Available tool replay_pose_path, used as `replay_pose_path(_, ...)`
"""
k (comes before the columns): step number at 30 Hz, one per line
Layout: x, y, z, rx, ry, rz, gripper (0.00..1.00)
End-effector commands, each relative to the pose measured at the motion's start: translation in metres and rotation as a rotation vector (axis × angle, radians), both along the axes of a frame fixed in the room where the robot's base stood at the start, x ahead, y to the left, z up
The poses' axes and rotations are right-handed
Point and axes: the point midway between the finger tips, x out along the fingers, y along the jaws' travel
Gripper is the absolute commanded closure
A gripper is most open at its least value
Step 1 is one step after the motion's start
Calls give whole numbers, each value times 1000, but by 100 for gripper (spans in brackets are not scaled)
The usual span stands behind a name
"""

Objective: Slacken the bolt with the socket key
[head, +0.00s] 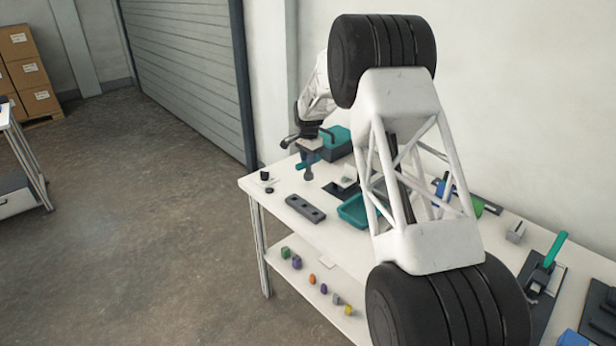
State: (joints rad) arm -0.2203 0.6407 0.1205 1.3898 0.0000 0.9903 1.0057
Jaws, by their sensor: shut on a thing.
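My gripper (309,146) is at the far left end of the white workbench, above its top. It is small in the head view and partly blurred into what it holds. It is shut on what looks like the socket key (309,172), whose grey shank points down toward the bench. Whether the key's lower end touches anything is too small to tell. I cannot pick out the bolt clearly. A dark grey block (305,208) with round recesses lies on the bench in front of the gripper.
A teal case (337,143) stands behind the gripper, and a teal tray (354,211) lies to its right. Small black parts (264,175) sit near the bench's left edge. My arm hides the bench's middle. A green-handled device (548,262) stands at right. Coloured pieces lie on the lower shelf (327,264).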

Motion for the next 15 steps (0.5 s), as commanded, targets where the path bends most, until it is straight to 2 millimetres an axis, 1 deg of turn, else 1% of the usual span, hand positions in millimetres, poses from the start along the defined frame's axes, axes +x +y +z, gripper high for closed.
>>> replay_pose_path(9, 0, 0, 2, 1, -1, 0, 100)
replay_pose_path(15, 0, 0, 14, 1, -2, 0, 100)
